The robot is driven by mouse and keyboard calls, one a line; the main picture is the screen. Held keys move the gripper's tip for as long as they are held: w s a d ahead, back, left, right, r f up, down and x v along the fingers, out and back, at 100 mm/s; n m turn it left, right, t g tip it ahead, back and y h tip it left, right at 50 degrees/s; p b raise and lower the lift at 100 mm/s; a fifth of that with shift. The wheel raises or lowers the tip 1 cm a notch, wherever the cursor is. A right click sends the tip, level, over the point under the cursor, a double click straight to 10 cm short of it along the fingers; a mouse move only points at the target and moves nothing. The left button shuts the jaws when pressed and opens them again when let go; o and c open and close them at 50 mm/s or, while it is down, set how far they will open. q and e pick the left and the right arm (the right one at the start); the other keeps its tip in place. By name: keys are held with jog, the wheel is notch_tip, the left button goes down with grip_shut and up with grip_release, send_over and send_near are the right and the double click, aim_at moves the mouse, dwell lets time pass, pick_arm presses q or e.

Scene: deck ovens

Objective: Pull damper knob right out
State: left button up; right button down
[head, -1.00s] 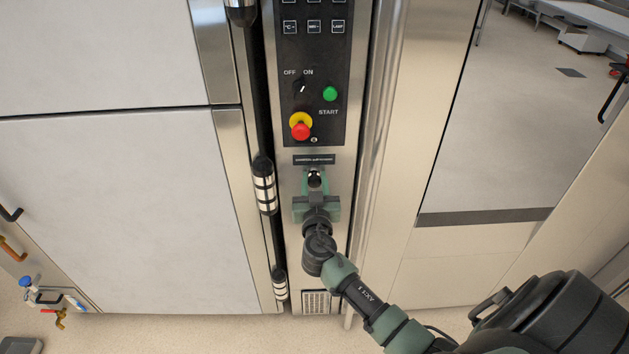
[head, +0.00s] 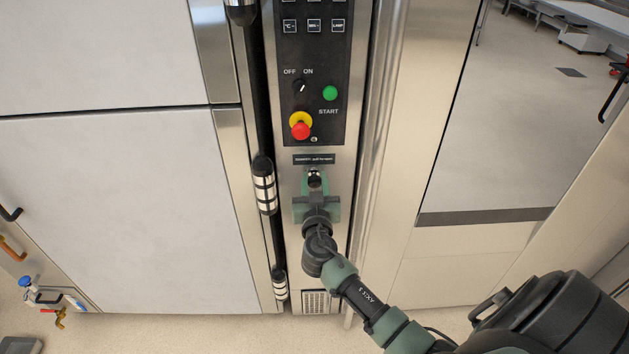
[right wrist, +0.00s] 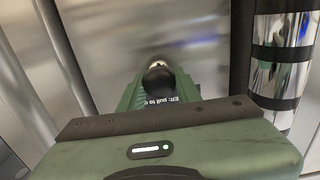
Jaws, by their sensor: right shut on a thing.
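The damper knob (head: 315,178) is a small black ball on the narrow steel panel, just under the black label that reads "pull to open". My right gripper (head: 315,182) comes up from below and is shut on the knob. In the right wrist view the black knob (right wrist: 158,78) sits between the green fingers (right wrist: 160,85), with a bright metal stem behind it. The fingers hide part of the knob. My left gripper is in neither view now.
Above the knob are a red emergency button (head: 300,131), a green start button (head: 330,93) and an off/on switch (head: 301,88). A black vertical bar with silver bands (head: 264,186) runs close on the left. Steel panels flank the right side.

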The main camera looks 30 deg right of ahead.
aim_at(315, 184)
jog(key=b+v, duration=0.3)
jog(key=v, duration=0.2)
jog(key=shift+f, duration=0.15)
jog(key=c, duration=1)
grip_release()
jog(key=shift+s, duration=0.1)
jog(key=shift+s+a, duration=0.1)
